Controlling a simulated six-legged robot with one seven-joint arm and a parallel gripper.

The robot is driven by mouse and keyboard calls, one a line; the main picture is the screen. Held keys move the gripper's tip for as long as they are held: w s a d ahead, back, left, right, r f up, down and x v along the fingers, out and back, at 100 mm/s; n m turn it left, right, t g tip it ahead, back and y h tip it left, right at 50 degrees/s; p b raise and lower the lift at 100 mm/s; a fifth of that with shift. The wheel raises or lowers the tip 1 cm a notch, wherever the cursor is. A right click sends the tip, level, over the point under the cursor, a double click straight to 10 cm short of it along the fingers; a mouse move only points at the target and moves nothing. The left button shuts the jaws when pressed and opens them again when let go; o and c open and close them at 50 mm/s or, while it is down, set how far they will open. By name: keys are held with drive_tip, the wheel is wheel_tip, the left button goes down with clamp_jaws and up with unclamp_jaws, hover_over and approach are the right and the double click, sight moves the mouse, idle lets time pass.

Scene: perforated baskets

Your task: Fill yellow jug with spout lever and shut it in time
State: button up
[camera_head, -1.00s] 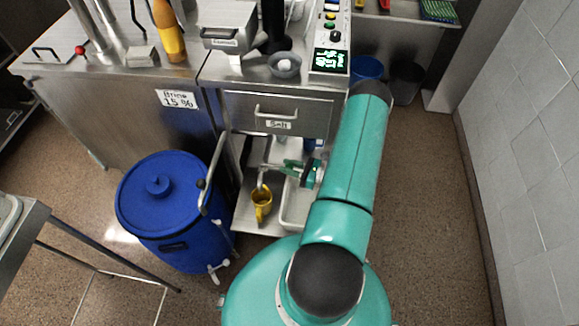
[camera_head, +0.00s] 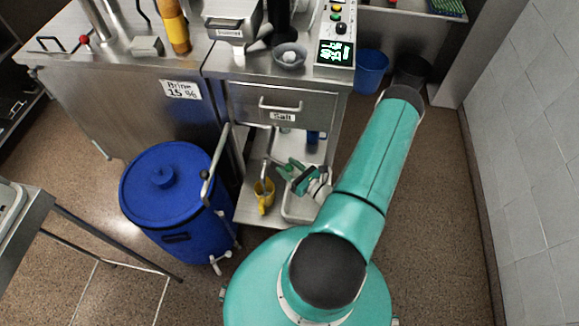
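The yellow jug (camera_head: 264,197) stands upright on the lower shelf under the salt drawer, to the right of the blue barrel. A thin metal spout pipe (camera_head: 270,148) comes down above the jug, and its lower end is at the jug's mouth. I cannot make out a lever on this pipe or any liquid in the jug. My gripper (camera_head: 282,167) is just right of the pipe, above and right of the jug. It is small and partly hidden by my wrist; its finger gap and any contact with the pipe cannot be told.
A blue lidded barrel (camera_head: 172,190) stands left, with a bent metal pipe (camera_head: 216,165) beside it. A pale tray (camera_head: 299,207) sits on the shelf below my wrist. The salt drawer (camera_head: 282,104) is above. Clear floor lies right, up to the tiled wall (camera_head: 530,130).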

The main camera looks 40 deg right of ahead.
drive_tip(key=s+d, duration=0.1)
drive_tip(key=s, duration=1.2)
drive_tip(key=shift+s, duration=0.4)
drive_tip(key=shift+d, duration=0.1)
